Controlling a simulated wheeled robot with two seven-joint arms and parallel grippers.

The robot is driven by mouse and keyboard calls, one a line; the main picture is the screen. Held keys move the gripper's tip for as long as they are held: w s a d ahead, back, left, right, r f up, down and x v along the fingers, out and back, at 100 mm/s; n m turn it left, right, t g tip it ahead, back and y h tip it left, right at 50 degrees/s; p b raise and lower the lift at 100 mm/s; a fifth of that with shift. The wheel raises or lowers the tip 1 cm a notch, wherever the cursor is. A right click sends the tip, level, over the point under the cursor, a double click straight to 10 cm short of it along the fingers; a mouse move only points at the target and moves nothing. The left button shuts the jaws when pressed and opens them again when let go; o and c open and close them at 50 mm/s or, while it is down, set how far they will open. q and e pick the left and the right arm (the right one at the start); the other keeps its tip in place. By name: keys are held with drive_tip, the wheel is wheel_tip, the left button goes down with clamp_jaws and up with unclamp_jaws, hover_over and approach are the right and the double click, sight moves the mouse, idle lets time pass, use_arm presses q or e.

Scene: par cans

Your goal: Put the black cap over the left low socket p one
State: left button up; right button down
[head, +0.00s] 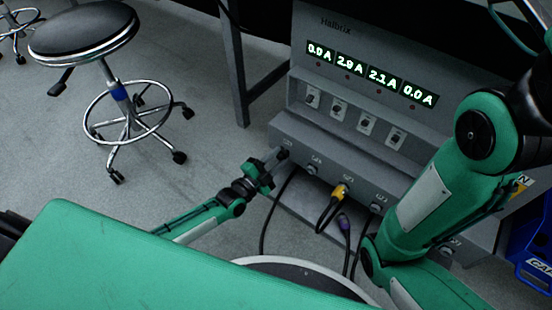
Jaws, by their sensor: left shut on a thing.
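My left gripper (273,159) is at the left end of the low socket row on the grey dimmer box (300,128). It is shut on a small dark thing (283,153), which looks like the black cap, right at the leftmost low socket. The fingers and the thing cover that socket, and I cannot tell whether the cap is seated on it or just in front. To its right is a bare low socket (312,169), then one with a yellow plug (341,190), then another socket (377,207). My right arm crosses the right side; its gripper is out of view.
Black cables and a purple-ended connector (343,221) hang below the sockets. Several switches (339,108) and lit displays (350,62) are above. A black stool (84,28) stands on open floor at left. A blue crate (532,245) is at far right.

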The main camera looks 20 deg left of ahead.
use_arm(q)
drive_tip(key=shift+p, duration=0.3)
idle(0.4)
drive_tip(key=shift+w+d, duration=0.2)
drive_tip(key=shift+w, duration=0.45)
idle(0.7)
drive_tip(key=o, duration=1.1)
